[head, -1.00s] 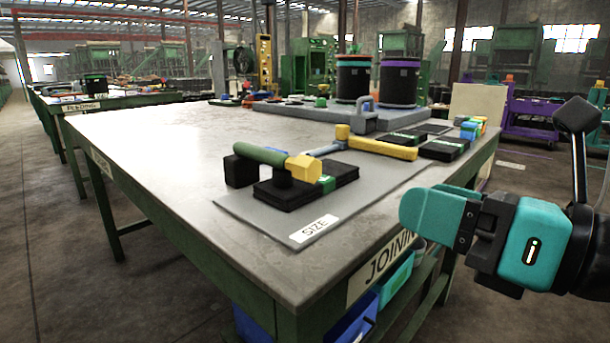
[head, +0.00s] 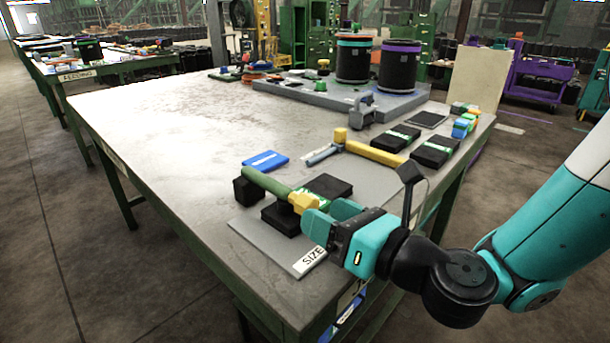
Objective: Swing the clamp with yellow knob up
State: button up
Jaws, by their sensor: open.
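My gripper (head: 332,217) is open, at the near edge of the table, beside the yellow head (head: 303,201) of a green-handled tool (head: 265,185). Its fingers overlap that head in the picture; I cannot tell whether they touch it. The grey fixture plate (head: 290,97) lies at the back of the table, well away from my gripper. A small part with a yellowish top (head: 323,66) stands on its back edge; it is too small to tell whether it is the clamp's knob. A grey clamp-like bracket (head: 361,108) stands at the plate's front.
Two black drums, one teal-rimmed (head: 353,62) and one purple-rimmed (head: 398,75), stand on the plate. A yellow-handled tool (head: 375,153), black boxes (head: 435,149) and a blue packet (head: 265,160) lie nearer. The table's left middle (head: 165,125) is clear.

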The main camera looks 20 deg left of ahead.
aim_at(314, 206)
jog(key=p+x, duration=0.1)
jog(key=x, duration=0.4)
grip_shut()
jog(key=shift+r+p, duration=0.1)
jog(key=shift+p, duration=0.25)
jog(key=shift+r, duration=0.1)
